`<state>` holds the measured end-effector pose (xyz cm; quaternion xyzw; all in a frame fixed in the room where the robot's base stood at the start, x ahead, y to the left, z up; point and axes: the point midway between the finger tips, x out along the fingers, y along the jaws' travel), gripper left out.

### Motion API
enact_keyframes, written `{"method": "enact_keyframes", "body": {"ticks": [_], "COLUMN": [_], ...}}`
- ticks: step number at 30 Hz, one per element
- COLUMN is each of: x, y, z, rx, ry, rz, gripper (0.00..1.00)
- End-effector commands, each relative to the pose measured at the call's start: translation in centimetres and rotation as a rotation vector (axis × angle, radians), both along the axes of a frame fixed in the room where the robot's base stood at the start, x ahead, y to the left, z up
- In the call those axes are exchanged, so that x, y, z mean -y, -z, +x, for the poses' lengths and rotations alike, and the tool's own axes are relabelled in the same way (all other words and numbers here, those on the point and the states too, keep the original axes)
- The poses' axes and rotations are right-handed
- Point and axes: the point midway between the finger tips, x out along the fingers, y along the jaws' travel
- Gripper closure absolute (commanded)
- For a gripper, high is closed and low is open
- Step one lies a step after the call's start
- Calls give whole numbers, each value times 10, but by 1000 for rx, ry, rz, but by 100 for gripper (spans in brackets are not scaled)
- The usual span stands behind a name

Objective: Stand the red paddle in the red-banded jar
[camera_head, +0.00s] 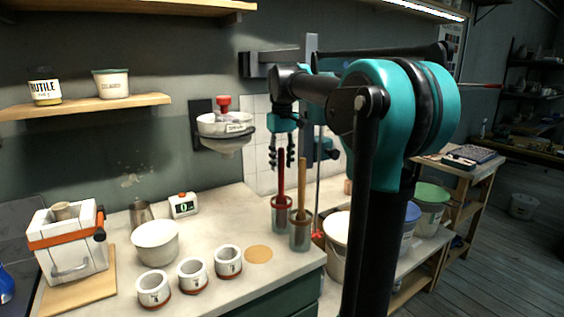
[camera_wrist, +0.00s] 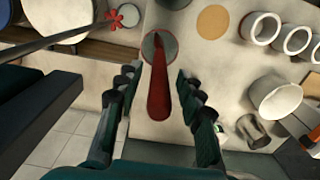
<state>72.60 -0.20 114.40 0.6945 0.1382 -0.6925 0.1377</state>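The red paddle (camera_head: 281,178) stands upright in a grey, see-through jar (camera_head: 287,210) on the counter; its red handle also shows in the wrist view (camera_wrist: 159,90), over the round jar mouth (camera_wrist: 149,45). Red tints show in this jar, but I cannot tell a band from the paddle's lower part. A similar jar (camera_head: 300,236) in front holds a wooden-handled paddle (camera_head: 302,180). My gripper (camera_head: 281,165) points down at the handle's top. In the wrist view its fingers (camera_wrist: 157,80) are apart, one on each side of the red handle, with visible gaps.
Three white cups with reddish-brown bases (camera_head: 192,275), a white bowl (camera_head: 156,243) and a round tan disc (camera_head: 258,254) stand left of the jars. A wall-mounted funnel (camera_head: 225,130) is behind.

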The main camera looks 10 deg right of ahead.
Motion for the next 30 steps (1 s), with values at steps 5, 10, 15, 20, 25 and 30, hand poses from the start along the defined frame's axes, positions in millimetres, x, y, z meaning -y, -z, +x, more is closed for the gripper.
{"method": "enact_keyframes", "body": {"ticks": [5,10,15,20,25,30], "x": [0,0,0,0,0,0], "y": [0,-3,-24,-57,-90,-111], "z": [0,0,0,0,0,0], "rx": [0,0,0,0,0,0], "ry": [0,0,0,0,0,0], "rz": [0,0,0,0,0,0], "gripper": [59,59,59,59,59,59]}}
